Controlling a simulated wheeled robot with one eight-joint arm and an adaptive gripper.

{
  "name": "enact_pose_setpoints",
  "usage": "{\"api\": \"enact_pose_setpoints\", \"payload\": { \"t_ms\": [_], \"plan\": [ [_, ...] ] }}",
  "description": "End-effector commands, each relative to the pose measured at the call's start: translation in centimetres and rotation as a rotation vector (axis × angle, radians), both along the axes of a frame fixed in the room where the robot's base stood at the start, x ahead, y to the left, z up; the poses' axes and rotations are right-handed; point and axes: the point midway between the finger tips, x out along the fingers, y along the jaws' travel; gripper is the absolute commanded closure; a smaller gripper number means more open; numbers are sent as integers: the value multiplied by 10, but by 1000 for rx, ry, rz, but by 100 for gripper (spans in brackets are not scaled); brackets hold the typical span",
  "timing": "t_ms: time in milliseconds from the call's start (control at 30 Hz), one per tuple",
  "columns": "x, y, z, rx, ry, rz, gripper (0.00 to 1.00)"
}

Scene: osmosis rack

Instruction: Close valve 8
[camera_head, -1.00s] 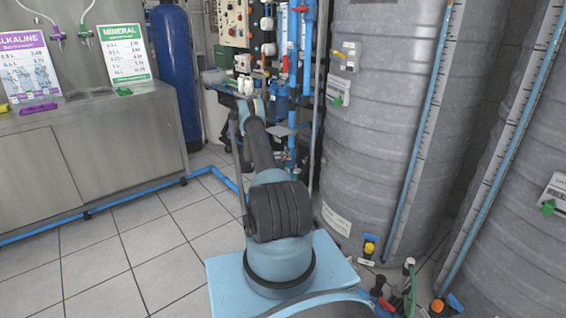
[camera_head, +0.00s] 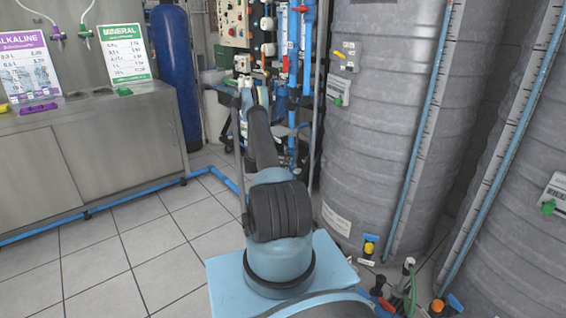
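My arm reaches away from me toward the osmosis rack (camera_head: 290,70). My gripper (camera_head: 246,88) is at its far end, small and partly hidden by the arm, in front of the rack's lower left part. I cannot see its fingers clearly or whether it touches anything. No readable number marks valve 8, so I cannot tell which valve it is. Small valves show on the rack's blue pipes, one with a red handle (camera_head: 300,9) near the top.
A second tank (camera_head: 520,230) is further right. A steel counter (camera_head: 90,150) and blue cylinder (camera_head: 174,70) are at left. Tiled floor (camera_head: 150,240) is clear at front left.

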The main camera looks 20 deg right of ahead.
Motion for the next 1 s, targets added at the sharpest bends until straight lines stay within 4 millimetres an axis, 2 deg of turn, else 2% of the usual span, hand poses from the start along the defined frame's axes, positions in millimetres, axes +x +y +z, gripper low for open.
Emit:
{"api": "enact_pose_setpoints", "payload": {
  "t_ms": [300,767,800,867,1000],
  "plan": [
    [1,1,0,35,-95,3,53],
    [1,1,0,39,-108,2,53],
    [1,1,0,39,-108,2,24],
    [1,1,0,39,-107,1,11],
    [0,1,0,39,-106,1,8]
  ]
}}
